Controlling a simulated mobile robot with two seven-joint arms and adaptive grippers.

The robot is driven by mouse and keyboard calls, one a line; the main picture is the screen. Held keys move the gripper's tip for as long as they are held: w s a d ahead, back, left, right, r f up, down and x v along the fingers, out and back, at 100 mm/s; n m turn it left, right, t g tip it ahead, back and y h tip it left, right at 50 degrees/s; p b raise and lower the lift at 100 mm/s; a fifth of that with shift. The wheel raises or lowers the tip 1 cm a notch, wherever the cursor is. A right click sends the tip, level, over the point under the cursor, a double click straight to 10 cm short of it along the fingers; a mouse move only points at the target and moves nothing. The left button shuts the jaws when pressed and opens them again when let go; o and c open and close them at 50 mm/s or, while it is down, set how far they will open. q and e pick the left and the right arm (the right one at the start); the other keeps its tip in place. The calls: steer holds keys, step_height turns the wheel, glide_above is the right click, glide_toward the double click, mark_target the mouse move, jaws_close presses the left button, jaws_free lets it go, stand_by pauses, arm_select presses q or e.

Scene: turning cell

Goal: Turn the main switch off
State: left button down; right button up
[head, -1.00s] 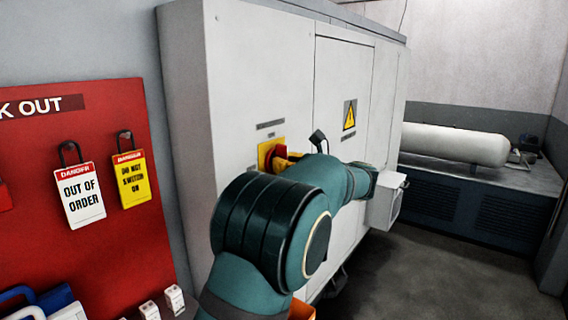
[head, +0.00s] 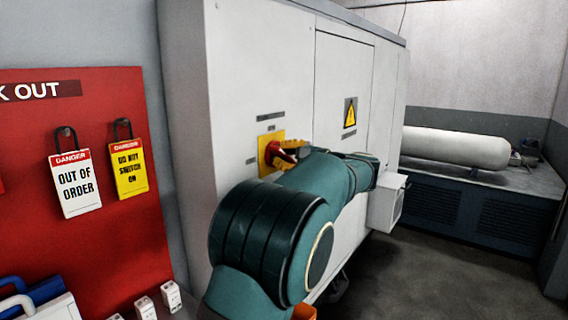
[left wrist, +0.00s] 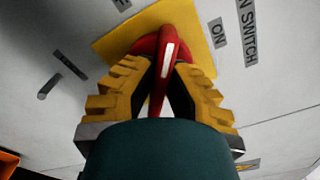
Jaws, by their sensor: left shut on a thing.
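The main switch (head: 268,152) is a red rotary handle on a yellow plate, on the front of the grey cabinet. In the left wrist view the red handle (left wrist: 166,50), with a white stripe, stands between the two yellow ribbed fingers of my left gripper (left wrist: 165,72). My left gripper (head: 288,153) is shut on the handle. The stripe points up in that view, while the ON label (left wrist: 217,32) lies to the right of the plate. My right gripper is not in view.
The grey cabinet (head: 255,75) has a warning sign (head: 350,112) and a box on its front. At left is a red lockout board (head: 35,120) with hanging danger tags (head: 75,185). A white tank (head: 455,146) lies at the back right. The floor at right is clear.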

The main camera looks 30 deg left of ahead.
arm_select(q)
steer(key=n+b, duration=0.4)
steer(key=n, duration=0.1)
steer(key=shift+f, duration=0.15)
steer(key=shift+n+b, duration=0.8)
steer(key=shift+n, duration=0.4)
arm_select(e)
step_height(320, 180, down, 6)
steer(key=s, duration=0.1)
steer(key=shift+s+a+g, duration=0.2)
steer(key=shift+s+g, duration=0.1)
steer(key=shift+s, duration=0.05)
arm_select(q)
steer(key=shift+r, duration=0.2)
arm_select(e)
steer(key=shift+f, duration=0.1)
arm_select(q)
steer(key=c, duration=1)
jaws_free()
steer(key=shift+a, duration=0.1)
steer(key=shift+f, duration=0.1)
steer(key=s+d, duration=0.1)
steer(key=d, duration=1.1)
